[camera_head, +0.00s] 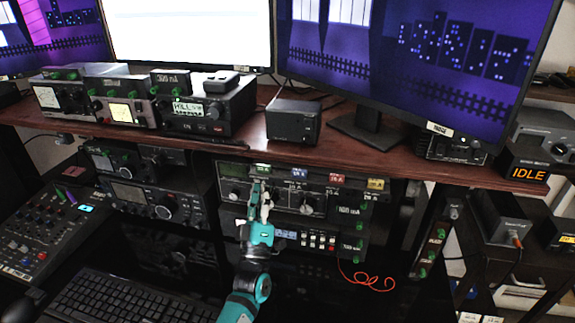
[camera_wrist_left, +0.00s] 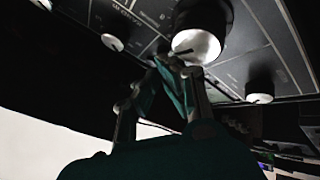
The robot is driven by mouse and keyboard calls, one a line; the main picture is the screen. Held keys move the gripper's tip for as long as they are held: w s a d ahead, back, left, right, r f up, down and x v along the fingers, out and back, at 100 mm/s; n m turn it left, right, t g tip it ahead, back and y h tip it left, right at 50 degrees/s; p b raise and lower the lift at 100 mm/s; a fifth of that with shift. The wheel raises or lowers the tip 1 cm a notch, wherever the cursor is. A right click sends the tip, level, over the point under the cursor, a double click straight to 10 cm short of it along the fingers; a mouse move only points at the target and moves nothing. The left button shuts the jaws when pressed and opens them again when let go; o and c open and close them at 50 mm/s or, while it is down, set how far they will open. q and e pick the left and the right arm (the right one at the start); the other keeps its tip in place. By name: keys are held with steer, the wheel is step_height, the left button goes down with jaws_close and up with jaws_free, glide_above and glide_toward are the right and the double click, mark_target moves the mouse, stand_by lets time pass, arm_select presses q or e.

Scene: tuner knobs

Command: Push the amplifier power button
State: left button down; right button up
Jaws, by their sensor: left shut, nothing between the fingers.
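In the left wrist view the closed fingertips (camera_wrist_left: 172,64) are close to the panel, just below a large white-faced knob (camera_wrist_left: 197,44). I cannot tell whether they touch the panel. Smaller knobs sit to the left (camera_wrist_left: 113,41) and right (camera_wrist_left: 260,91). I cannot make out which control is the power button; the gripper hides part of the front. My right gripper is not in view.
A wooden shelf edge (camera_head: 390,172) overhangs the rack. A lower unit with a row of small buttons (camera_head: 318,241) sits beneath, with an orange cable (camera_head: 370,282) hanging in front. A keyboard (camera_head: 120,300) and mixer (camera_head: 45,235) lie at left. A radio (camera_head: 150,200) stands left of my gripper.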

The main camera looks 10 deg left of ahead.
arm_select(q)
steer(key=shift+s, duration=0.55)
steer(key=shift+s+p, duration=0.1)
steer(key=shift+p, duration=0.25)
steer(key=shift+s+a+p, duration=0.15)
steer(key=shift+s+p, duration=1.2)
steer(key=shift+s, duration=1.55)
